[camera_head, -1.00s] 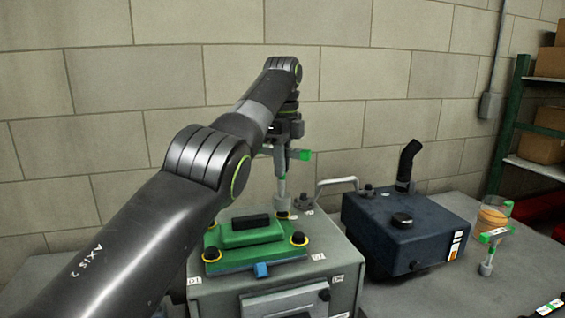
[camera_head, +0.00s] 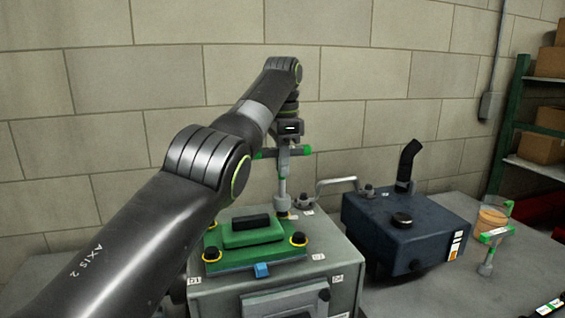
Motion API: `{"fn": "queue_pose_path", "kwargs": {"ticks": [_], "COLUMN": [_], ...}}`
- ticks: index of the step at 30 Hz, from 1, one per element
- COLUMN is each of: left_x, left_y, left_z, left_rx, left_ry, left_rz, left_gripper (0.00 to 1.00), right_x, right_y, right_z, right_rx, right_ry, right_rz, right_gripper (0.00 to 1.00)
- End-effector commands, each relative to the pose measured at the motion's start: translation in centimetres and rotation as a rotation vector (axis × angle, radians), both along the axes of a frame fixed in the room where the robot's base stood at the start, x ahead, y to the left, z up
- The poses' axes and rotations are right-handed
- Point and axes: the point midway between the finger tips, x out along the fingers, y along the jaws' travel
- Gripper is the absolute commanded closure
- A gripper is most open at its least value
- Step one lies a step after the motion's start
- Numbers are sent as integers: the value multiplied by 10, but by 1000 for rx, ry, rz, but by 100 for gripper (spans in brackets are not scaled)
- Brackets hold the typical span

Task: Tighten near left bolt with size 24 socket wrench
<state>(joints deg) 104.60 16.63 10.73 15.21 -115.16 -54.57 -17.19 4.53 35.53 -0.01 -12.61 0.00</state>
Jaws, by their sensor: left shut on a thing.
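My left gripper (camera_head: 283,146) is shut on a socket wrench (camera_head: 283,185) with a grey shaft and green-ended cross handle. The wrench stands upright, its lower end at the far right corner of the green cover (camera_head: 252,236) on the grey engine box (camera_head: 345,262). The bolt under it is mostly hidden. The near left bolt (camera_head: 212,254) is black with a yellow ring, and no tool is on it. A similar near right bolt (camera_head: 298,239) shows. A second green-handled wrench (camera_head: 490,246) stands on the table at the right. My right gripper is not in view.
A dark blue tank (camera_head: 410,228) with a black spout stands right of the engine box. A clear container with orange contents (camera_head: 490,217) is behind the second wrench. A green shelf (camera_head: 512,120) with cardboard boxes stands at the far right.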

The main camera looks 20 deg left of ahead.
Motion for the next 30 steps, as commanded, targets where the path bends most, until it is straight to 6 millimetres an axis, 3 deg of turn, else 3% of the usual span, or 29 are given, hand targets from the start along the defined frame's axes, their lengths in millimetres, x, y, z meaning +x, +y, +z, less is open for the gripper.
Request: {"fn": "queue_pose_path", "kwargs": {"ticks": [30], "left_x": [0], "left_y": [0], "left_z": [1], "left_rx": [0], "left_ry": [-2], "left_rz": [701], "left_gripper": [100], "right_x": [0], "right_y": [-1], "right_z": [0], "right_rx": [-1], "right_ry": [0], "right_rz": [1], "right_gripper": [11]}}
